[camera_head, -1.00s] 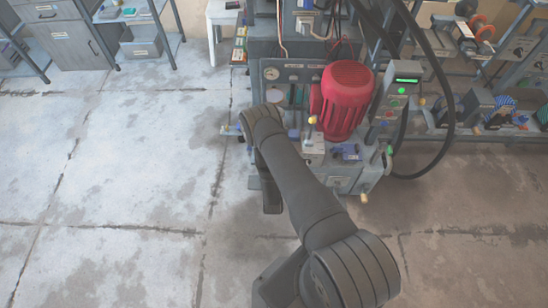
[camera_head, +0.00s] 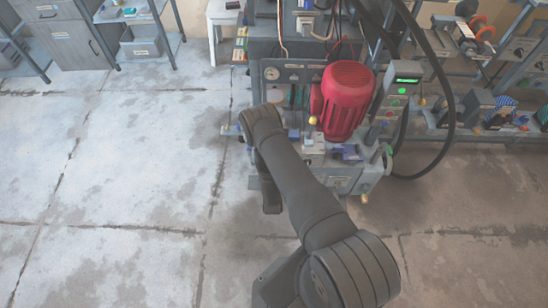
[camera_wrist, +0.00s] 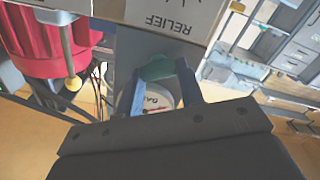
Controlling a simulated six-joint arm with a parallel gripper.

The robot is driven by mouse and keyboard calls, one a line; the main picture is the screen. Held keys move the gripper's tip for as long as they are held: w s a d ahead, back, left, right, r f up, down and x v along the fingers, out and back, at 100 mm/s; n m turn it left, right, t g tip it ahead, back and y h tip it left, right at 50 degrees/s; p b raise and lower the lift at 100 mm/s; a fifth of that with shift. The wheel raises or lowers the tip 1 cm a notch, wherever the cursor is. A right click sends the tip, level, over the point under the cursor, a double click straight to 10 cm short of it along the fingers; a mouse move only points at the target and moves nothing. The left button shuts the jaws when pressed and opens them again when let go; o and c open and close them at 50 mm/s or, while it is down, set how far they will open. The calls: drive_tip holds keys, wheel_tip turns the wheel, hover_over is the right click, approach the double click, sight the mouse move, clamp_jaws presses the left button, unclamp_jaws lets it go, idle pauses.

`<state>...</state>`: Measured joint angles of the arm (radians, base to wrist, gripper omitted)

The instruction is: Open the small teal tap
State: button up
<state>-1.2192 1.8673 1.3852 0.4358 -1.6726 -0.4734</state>
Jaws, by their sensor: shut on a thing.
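The small teal tap (camera_wrist: 157,68) shows in the wrist view, just under a panel with an upside-down RELIEF label. My gripper (camera_wrist: 163,82) has its two blue fingers on either side of the teal handle and is shut on it. The lower part of the tap is hidden by the fingers and the gripper body. In the head view my forearm and wrist hide the tap and the fingers.
A red motor (camera_head: 346,98) stands on the machine, right of my wrist; it also shows in the wrist view (camera_wrist: 40,35). A yellow-knobbed lever (camera_head: 312,121) stands close by. A control box (camera_head: 402,85) and black hoses are at the right. The floor at left is clear.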

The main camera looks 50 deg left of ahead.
drive_tip(key=n, duration=1.1)
drive_tip(key=shift+s+f+n, duration=0.1)
drive_tip(key=shift+f+n, duration=0.2)
drive_tip(key=shift+n, duration=0.1)
idle(0.3)
drive_tip(key=o, duration=1)
drive_tip(key=v, duration=1.7)
drive_tip(key=shift+s+d+r, duration=0.15)
drive_tip(key=shift+r, duration=0.05)
drive_tip(key=x, duration=1.7)
drive_tip(key=shift+a+f, duration=0.1)
drive_tip(key=shift+a, duration=0.1)
